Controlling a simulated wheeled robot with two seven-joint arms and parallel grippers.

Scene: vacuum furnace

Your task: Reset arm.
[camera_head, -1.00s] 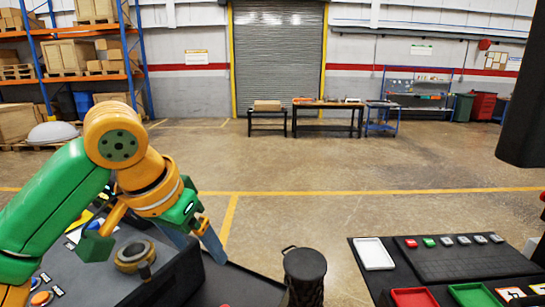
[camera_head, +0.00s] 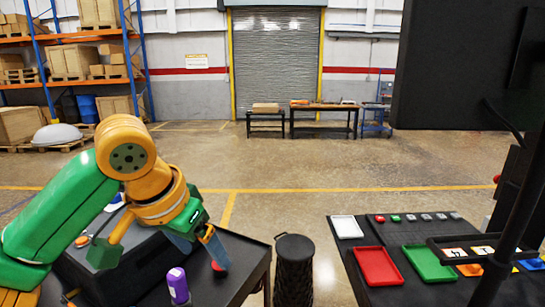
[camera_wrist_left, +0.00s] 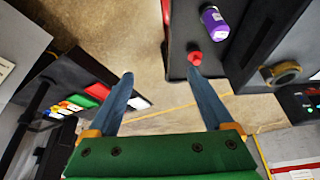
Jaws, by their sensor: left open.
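My left arm, green and orange, comes in from the left in the head view. Its gripper (camera_head: 203,250) is open and empty, with two blue-grey fingers pointing down over the dark left workbench (camera_head: 235,243). The fingers also show spread apart in the left wrist view (camera_wrist_left: 160,76). A red knob-like item (camera_head: 219,266) is close to the right fingertip in the head view; I cannot tell whether they touch. A purple bottle with a white label (camera_head: 178,286) stands in front of the gripper. My right gripper is not in view.
A black mesh bin (camera_head: 293,270) stands right of the left bench. The right table (camera_head: 345,250) bears white, red (camera_head: 377,266) and green (camera_head: 428,262) trays. A large black panel (camera_head: 450,65) hangs at upper right.

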